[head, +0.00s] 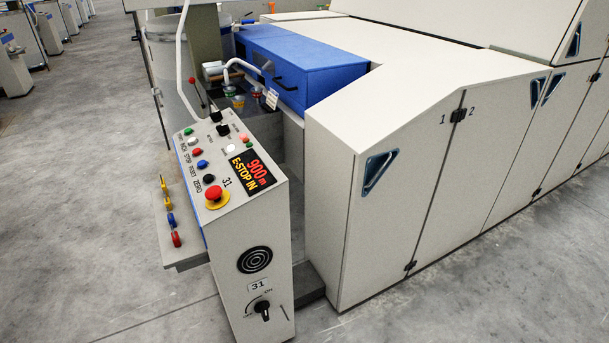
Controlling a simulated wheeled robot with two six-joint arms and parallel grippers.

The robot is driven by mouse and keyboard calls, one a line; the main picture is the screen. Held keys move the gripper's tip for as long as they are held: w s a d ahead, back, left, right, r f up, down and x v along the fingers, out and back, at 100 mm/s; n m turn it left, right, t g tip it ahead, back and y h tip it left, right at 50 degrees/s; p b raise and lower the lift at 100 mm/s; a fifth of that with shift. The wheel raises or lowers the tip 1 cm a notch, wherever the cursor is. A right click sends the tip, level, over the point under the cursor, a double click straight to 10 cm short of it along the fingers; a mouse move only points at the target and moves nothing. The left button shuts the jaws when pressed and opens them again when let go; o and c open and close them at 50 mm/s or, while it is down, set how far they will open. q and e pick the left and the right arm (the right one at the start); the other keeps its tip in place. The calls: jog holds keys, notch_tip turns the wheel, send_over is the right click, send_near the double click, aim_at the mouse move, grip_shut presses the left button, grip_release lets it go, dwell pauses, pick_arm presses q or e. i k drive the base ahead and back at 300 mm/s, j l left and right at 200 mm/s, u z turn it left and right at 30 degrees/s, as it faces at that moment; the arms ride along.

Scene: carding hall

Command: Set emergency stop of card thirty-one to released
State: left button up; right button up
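The control desk of card thirty-one (245,225) stands at the centre left, marked 31 on its top and front. Its emergency stop (213,193) is a red mushroom button on a yellow base at the near end of the sloping panel. Neither of my grippers is in view.
A row of coloured buttons (197,152) runs up the panel, with a rotary switch (262,308) on the desk front. A ledge with small coloured items (171,219) juts out left. The card's cream cabinet (340,180) stands close right. Grey floor (90,200) is open at left.

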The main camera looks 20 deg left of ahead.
aim_at(214, 192)
jog(key=u, duration=1.2)
